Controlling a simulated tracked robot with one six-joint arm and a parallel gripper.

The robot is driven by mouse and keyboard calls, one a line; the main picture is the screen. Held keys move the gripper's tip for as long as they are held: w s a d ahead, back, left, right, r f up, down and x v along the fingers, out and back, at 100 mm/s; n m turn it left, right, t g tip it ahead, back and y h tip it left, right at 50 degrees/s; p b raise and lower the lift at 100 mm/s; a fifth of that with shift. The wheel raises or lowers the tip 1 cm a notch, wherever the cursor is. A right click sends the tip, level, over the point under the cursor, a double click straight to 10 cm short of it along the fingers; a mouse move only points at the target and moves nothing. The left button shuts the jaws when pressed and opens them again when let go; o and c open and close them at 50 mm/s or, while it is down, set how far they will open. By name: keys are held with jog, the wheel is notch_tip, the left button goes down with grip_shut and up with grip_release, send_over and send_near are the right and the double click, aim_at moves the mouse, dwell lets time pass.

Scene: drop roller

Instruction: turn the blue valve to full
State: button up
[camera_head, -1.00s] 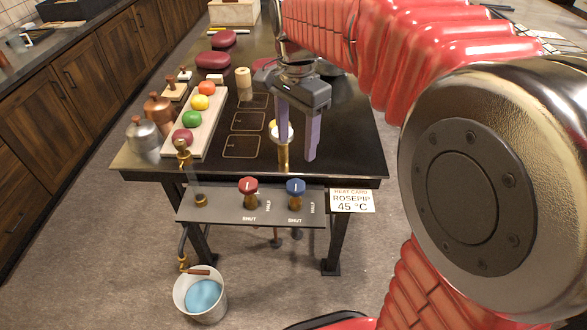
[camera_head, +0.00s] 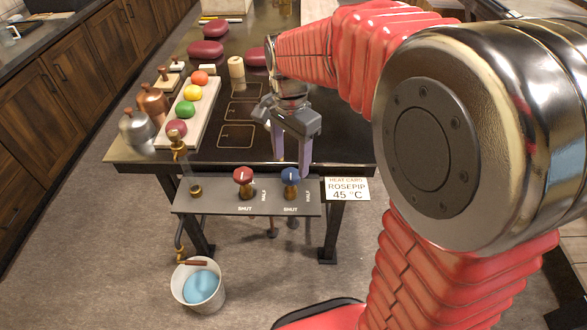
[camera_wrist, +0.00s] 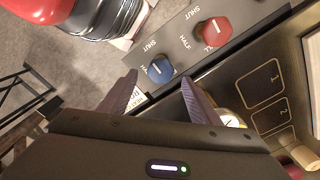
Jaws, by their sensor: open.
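The blue valve (camera_head: 290,176) is a round knob with a white mark, on the right of the grey panel (camera_head: 222,202) at the table's front edge. Labels around it read SHUT and HALF; I cannot tell which setting its mark points to. It also shows in the wrist view (camera_wrist: 160,69). My gripper (camera_head: 291,167) is open, with its two purple fingers pointing down just behind and above the blue valve. In the wrist view the fingers (camera_wrist: 160,80) stand apart on either side of the blue valve, with nothing held between them.
A red valve (camera_head: 243,176) sits left of the blue one, close by. A brass tap (camera_head: 177,141) stands at the panel's left end. A card (camera_head: 347,188) reading "ROSEPIP 45 °C" hangs at the right. A bucket (camera_head: 198,285) with blue liquid stands on the floor.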

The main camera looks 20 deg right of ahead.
aim_at(291, 174)
notch_tip(291, 174, down, 5)
jog(key=shift+r, duration=0.1)
jog(key=shift+c, duration=0.5)
